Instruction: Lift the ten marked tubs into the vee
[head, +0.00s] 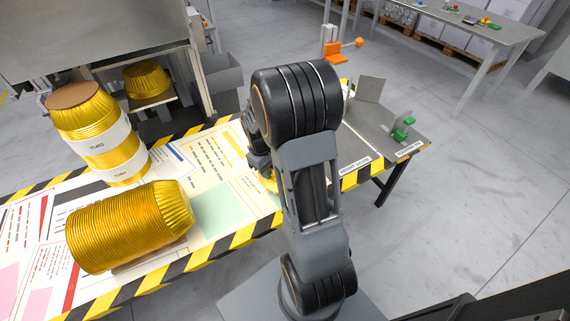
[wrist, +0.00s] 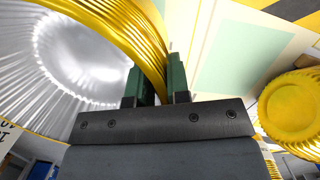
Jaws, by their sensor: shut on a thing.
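My gripper (wrist: 162,88) is shut on the rim of a gold tub (wrist: 150,40) with a silver inside, in the wrist view. In the head view, my arm hides most of the gripper and tub; a sliver of gold (head: 268,180) shows beside it. A long nested row of gold tubs (head: 125,228) lies on its side at the front left of the table. The vee is mostly hidden; a bit of low support (head: 150,258) shows under the row. Another gold tub end (wrist: 292,112) shows at right in the wrist view. I cannot make out marks on the tubs.
The pale green patch (head: 222,205) is clear. A grey plate (head: 370,90) and green part (head: 402,130) stand at right.

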